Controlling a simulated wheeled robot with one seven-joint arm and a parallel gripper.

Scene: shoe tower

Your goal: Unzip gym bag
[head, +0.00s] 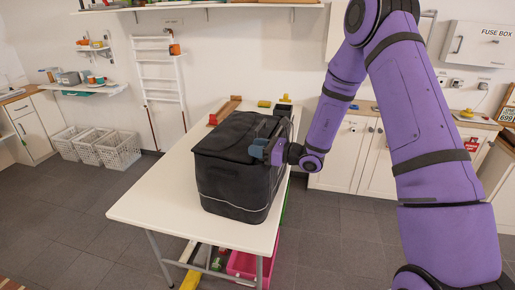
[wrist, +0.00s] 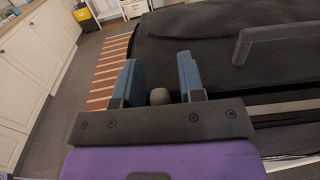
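The gym bag (head: 235,165) is a black, boxy bag standing on the white table (head: 150,200) in the head view. Its dark top also fills much of the upper right of the wrist view (wrist: 215,45). A raised dark handle (wrist: 285,35) shows on the bag's top. My gripper (head: 267,150) is at the upper right edge of the bag. In the wrist view, its two blue fingers (wrist: 158,75) stand apart. A small rounded grey knob (wrist: 159,97) shows between them with gaps on both sides. I cannot tell whether it is the zip pull.
A reddish-brown wooden piece (head: 225,110) and a yellow item (head: 264,104) lie at the table's far end. A pink bin (head: 245,265) is under the table. White baskets (head: 118,148) stand at the left wall. The table's near left part is clear.

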